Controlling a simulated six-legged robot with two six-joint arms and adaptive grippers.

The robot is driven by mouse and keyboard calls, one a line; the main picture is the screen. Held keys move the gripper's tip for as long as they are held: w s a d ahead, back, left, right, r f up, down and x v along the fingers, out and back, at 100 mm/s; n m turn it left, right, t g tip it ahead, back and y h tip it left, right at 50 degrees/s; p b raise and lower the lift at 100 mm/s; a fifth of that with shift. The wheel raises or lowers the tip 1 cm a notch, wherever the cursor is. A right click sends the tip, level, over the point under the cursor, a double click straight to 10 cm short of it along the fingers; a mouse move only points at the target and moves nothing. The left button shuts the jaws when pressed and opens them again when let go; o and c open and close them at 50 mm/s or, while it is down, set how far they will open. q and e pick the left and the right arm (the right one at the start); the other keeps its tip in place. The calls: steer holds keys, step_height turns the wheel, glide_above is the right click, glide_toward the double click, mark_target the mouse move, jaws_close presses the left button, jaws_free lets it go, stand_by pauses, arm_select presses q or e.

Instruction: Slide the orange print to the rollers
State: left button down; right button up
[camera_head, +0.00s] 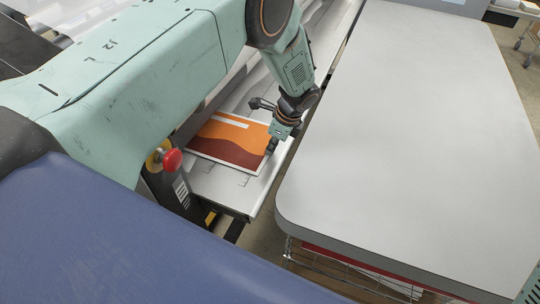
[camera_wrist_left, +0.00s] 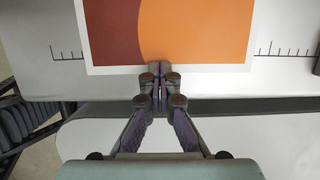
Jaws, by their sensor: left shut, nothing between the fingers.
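The orange print (camera_head: 232,137) is a flat sheet with orange and dark red areas and a white border. It lies on the pale feed table (camera_head: 213,184) of the laminator, which has ruler marks. My left gripper (camera_head: 272,147) is shut and empty at the print's right edge in the head view. In the left wrist view, the shut fingertips (camera_wrist_left: 160,70) are at the print's near white border (camera_wrist_left: 205,68); whether they touch it I cannot tell. The rollers are not clearly seen; my left arm covers much of the machine. My right gripper is not in view.
A large grey-topped table (camera_head: 415,120) stands close on the right, with a narrow gap beside the feed table. A red emergency button (camera_head: 172,160) sits at the feed table's left. A blue surface (camera_head: 120,245) fills the lower left.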

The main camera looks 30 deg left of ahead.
arm_select(q)
steer(key=shift+s+a+f, duration=0.1)
steer(key=shift+a, duration=0.2)
steer(key=shift+d, duration=0.65)
stand_by(0.6)
steer(key=shift+p+v, duration=2.2)
steer(key=shift+v, duration=1.05)
steer(key=shift+f, duration=0.1)
